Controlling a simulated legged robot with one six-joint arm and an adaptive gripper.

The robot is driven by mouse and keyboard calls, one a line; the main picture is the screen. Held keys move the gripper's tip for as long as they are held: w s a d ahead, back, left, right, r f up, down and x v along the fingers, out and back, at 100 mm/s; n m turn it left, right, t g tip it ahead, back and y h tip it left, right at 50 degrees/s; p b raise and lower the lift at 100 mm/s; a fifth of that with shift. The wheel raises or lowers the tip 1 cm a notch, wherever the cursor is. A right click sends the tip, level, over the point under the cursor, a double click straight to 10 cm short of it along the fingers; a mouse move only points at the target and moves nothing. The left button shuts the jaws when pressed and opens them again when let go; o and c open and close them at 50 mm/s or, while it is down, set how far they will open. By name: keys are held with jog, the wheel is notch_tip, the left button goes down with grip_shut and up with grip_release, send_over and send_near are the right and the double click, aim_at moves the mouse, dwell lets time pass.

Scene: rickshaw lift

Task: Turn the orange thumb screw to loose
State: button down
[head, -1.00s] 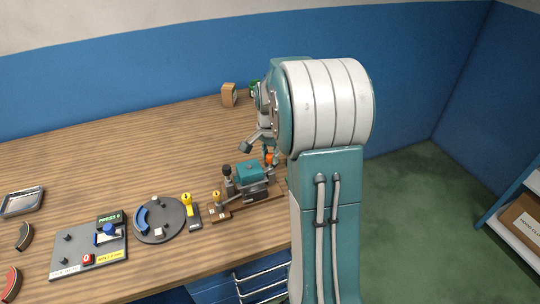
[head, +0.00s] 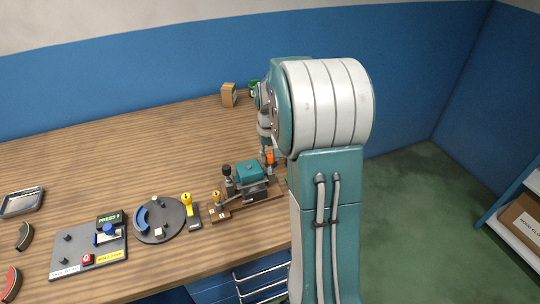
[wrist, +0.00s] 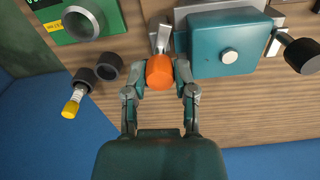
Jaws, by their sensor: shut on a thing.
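The orange thumb screw (wrist: 160,72) sits between the two fingers of my gripper (wrist: 160,85) in the wrist view. Both fingers touch its sides, and the gripper is shut on it. In the head view the orange screw (head: 269,158) shows as a small patch at the right side of the teal-topped fixture (head: 250,173). The fixture's teal block (wrist: 230,45) lies right of the screw in the wrist view. My arm hides part of the gripper in the head view. The screw's turn position cannot be told.
A dark-knobbed lever (wrist: 302,55) stands right of the teal block. On the table's left are a round grey plate (head: 160,220), a button panel (head: 90,250) and a metal tray (head: 22,202). The table's back is mostly clear.

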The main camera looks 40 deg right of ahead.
aim_at(270, 154)
jog(key=shift+n, duration=1.9)
jog(key=shift+w, duration=0.1)
jog(key=shift+c, duration=2.1)
grip_release()
notch_tip(270, 154, up, 12)
